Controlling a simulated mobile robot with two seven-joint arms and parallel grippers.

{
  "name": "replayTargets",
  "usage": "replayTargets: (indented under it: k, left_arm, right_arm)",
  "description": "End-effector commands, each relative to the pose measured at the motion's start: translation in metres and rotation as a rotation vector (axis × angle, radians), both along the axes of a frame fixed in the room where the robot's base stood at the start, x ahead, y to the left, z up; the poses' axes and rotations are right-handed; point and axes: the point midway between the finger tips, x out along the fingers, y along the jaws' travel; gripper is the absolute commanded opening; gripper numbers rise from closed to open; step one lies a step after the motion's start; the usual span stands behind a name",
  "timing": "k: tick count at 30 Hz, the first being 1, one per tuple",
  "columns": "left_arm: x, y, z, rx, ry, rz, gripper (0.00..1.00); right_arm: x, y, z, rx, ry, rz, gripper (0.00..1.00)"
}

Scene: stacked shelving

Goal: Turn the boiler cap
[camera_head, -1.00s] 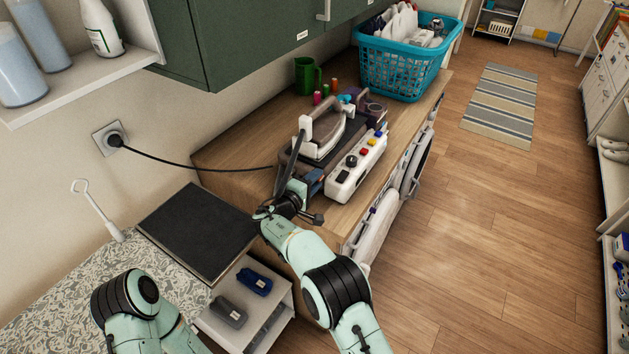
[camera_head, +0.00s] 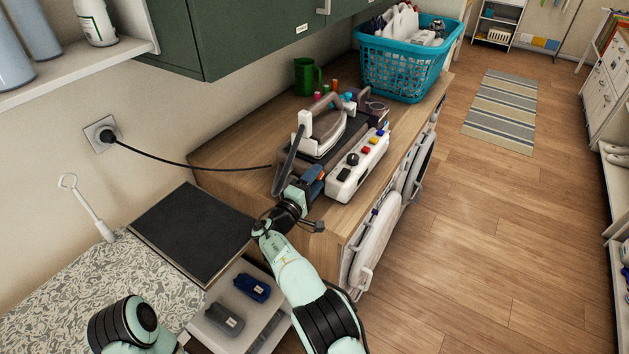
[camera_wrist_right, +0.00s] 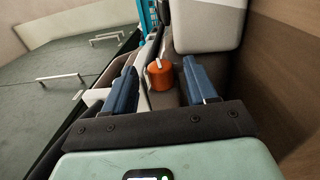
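The boiler cap is a small round orange knob (camera_wrist_right: 160,76) in the right wrist view. It sits on the grey body of the steam iron station (camera_head: 322,138) on the wooden counter. My right gripper (camera_head: 314,178) is at the near end of the station in the head view. In the wrist view its two blue fingers (camera_wrist_right: 160,70) are open, one on each side of the cap, with gaps showing between fingers and cap. In the head view the cap is mostly hidden by the gripper. My left gripper is out of frame; only part of that arm shows.
A black cord (camera_head: 190,165) runs from the wall socket to the station. The counter's front edge is close.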

Motion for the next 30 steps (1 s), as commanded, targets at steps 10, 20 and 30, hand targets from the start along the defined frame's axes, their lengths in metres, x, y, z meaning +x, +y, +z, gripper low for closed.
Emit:
replayTargets:
  k: [10, 20, 30]
  left_arm:
    - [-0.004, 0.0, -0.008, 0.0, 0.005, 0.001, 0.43]
    - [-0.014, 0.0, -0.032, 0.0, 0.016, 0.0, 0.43]
    - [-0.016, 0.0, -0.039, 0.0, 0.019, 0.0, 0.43]
  right_arm:
    - [-0.012, 0.01, -0.003, 0.001, 0.0, 0.004, 0.57]
    - [-0.07, 0.052, -0.01, 0.0, 0.0, 0.004, 0.57]
    - [-0.106, 0.077, -0.012, 0.001, 0.001, 0.001, 0.57]
